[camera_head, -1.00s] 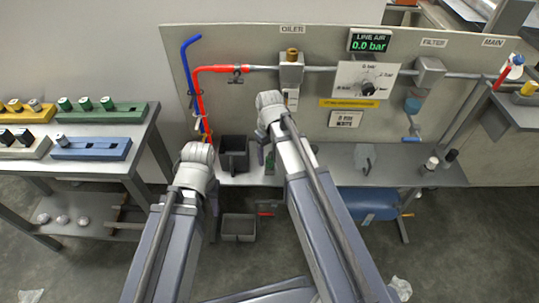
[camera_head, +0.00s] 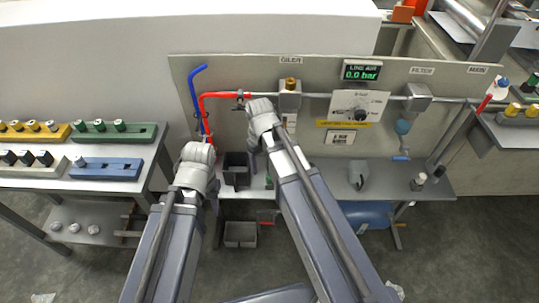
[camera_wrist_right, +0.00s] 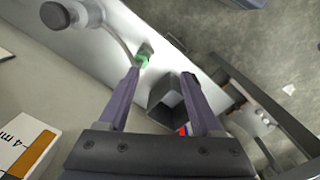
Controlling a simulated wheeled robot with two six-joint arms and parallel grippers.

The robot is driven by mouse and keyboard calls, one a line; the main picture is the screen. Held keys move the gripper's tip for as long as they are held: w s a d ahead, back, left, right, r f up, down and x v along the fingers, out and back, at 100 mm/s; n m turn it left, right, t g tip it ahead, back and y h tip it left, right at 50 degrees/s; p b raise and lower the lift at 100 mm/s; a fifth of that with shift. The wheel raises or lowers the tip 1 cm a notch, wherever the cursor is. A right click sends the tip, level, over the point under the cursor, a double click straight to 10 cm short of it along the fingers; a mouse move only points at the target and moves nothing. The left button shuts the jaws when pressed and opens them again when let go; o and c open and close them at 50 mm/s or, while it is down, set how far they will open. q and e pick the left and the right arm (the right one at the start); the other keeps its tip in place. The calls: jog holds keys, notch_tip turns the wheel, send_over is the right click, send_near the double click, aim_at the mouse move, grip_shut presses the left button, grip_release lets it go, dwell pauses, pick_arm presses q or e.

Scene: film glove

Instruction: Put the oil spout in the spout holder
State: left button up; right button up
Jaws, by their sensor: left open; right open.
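I cannot clearly pick out the oil spout or the spout holder. In the right wrist view a thin curved grey tube (camera_wrist_right: 119,40) runs from a round grey part (camera_wrist_right: 62,14) towards a small green piece (camera_wrist_right: 143,57); this may be the spout. A grey bracket-like piece (camera_head: 357,176) stands on the shelf. My right gripper (camera_wrist_right: 166,76) is open and empty, its fingers apart above the dark bin (camera_wrist_right: 168,102). In the head view its wrist is before the panel by the oiler. My left gripper (camera_head: 200,190) is low in front of the shelf's left end, its fingers mostly hidden.
The panel (camera_head: 230,120) carries red and blue hoses (camera_head: 199,95), the oiler (camera_head: 290,98) and the filter (camera_head: 417,98). Dark bins stand on the shelf (camera_head: 320,182) and below it. A side table (camera_head: 130,190) with coloured racks is at the left. The shelf's middle right is fairly clear.

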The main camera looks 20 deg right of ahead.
jog(key=s+a+h, duration=0.1)
jog(key=s+a, duration=0.6)
jog(key=s, duration=0.4)
jog(key=shift+s+a, duration=0.25)
jog(key=shift+c, duration=0.4)
